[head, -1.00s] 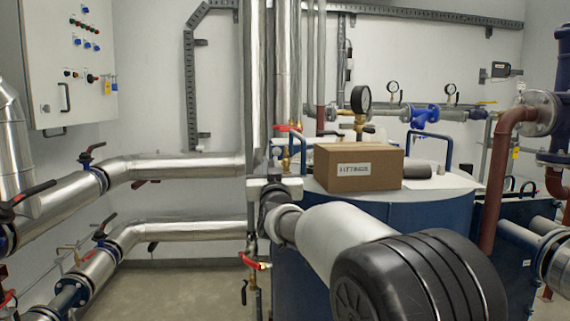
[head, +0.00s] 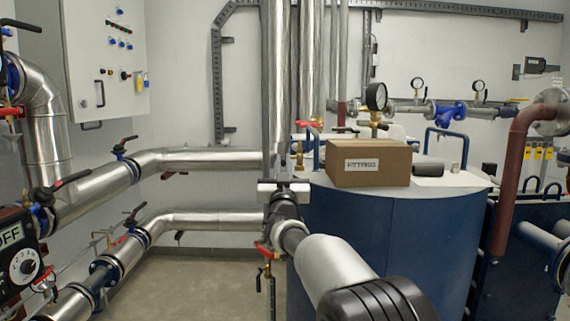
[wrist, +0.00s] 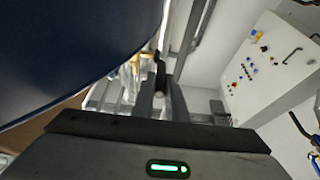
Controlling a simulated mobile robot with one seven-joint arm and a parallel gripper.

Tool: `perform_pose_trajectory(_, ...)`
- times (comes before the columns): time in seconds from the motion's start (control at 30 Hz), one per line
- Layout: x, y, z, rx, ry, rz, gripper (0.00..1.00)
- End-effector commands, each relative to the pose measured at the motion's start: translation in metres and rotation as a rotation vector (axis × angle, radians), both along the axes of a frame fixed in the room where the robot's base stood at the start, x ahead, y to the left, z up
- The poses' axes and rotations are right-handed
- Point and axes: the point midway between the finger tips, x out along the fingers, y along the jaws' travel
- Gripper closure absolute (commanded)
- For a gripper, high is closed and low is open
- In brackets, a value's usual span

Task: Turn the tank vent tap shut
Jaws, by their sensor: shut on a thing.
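The blue tank (head: 385,235) stands right of centre in the head view; its dark side fills the upper left of the wrist view (wrist: 60,50). My gripper (head: 283,168) is at the tank's left edge, fingers pointing up and away. In the wrist view my gripper (wrist: 160,95) is shut on a dark upright piece (wrist: 160,72), seemingly the tank vent tap's lever. The fingers and gripper body hide most of the tap, so its angle cannot be told. A red-handled tap (head: 308,124) shows just beyond the gripper.
A cardboard box (head: 368,165) and a pressure gauge (head: 376,97) are on the tank top. Another red lever (head: 264,249) is below my gripper. Silver pipes (head: 200,160) run to the left. A dial panel marked OFF (head: 22,260) is at the far left.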

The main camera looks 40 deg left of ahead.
Motion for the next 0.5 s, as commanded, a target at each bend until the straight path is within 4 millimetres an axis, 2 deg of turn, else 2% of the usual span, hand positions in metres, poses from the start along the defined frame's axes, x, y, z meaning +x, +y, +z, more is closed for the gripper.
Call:
perform_pose_trajectory(0.2,0.0006,-0.0008,0.0006,0.001,-0.002,-0.001,1.0)
perform_pose_trajectory(0.23,0.0006,-0.0008,0.0006,0.001,-0.002,-0.001,0.84)
perform_pose_trajectory(0.33,0.0005,-0.0008,0.0005,0.001,-0.002,-0.001,0.69)
perform_pose_trajectory(0.5,0.0003,-0.0006,0.0003,0.0,-0.001,-0.001,0.69)
